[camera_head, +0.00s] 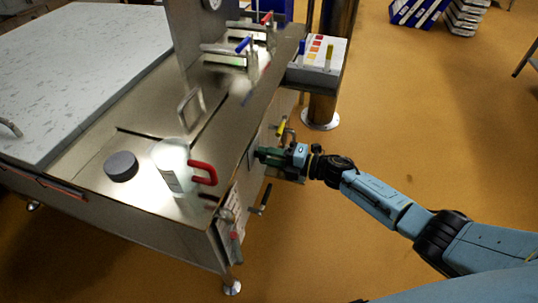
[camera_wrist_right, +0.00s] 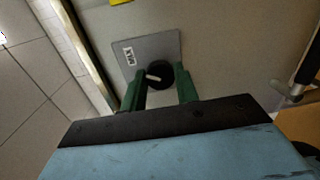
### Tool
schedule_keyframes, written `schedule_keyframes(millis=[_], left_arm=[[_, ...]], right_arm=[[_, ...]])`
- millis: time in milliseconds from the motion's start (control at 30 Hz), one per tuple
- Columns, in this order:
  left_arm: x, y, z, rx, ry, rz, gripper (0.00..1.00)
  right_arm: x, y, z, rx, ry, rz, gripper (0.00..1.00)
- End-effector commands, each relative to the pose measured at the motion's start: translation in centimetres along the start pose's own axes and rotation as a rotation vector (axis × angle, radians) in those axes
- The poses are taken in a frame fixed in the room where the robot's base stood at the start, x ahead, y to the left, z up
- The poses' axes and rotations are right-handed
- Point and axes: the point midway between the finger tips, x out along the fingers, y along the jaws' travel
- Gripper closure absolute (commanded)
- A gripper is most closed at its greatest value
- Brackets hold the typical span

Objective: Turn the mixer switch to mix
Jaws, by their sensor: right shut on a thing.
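The mixer switch is a round black knob (camera_wrist_right: 161,74) on a grey plate (camera_wrist_right: 150,46) in the right wrist view. A light pointer mark on it points to the left. A small white label (camera_wrist_right: 129,57) with dark letters is up and left of the knob; the letters are too small to read surely. My right gripper (camera_wrist_right: 160,82) has its green fingers on both sides of the knob and is shut on it. In the head view my right gripper (camera_head: 263,154) reaches the side panel of the steel bench (camera_head: 223,165) and hides the knob. My left gripper is out of view.
A yellow-handled valve (camera_head: 281,127) and another lever handle (camera_head: 262,198) stick out of the panel near my gripper. A jug with a red handle (camera_head: 174,170) and a grey disc (camera_head: 121,166) stand on the bench.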

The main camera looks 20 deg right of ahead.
Motion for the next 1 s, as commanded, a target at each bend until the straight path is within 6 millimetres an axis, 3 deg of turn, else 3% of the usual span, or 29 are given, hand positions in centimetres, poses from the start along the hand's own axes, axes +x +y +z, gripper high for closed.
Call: schedule_keyframes(millis=[400, 433, 600, 867, 1000], left_arm=[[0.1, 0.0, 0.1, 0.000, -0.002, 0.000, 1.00], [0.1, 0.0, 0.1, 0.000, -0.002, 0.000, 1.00], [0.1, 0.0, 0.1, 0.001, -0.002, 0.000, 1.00], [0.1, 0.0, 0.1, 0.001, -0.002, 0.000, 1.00], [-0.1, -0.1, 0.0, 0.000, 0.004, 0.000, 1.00]], right_arm=[[-0.1, -0.1, 0.0, 0.010, -0.001, -0.003, 0.92], [-0.1, -0.1, 0.0, 0.010, -0.001, -0.003, 0.68], [-0.1, -0.1, 0.0, 0.009, 0.000, -0.002, 0.48], [-0.1, 0.0, 0.0, 0.008, 0.000, -0.001, 0.48], [-1.2, -0.1, 0.0, 0.008, 0.000, -0.004, 0.48]])
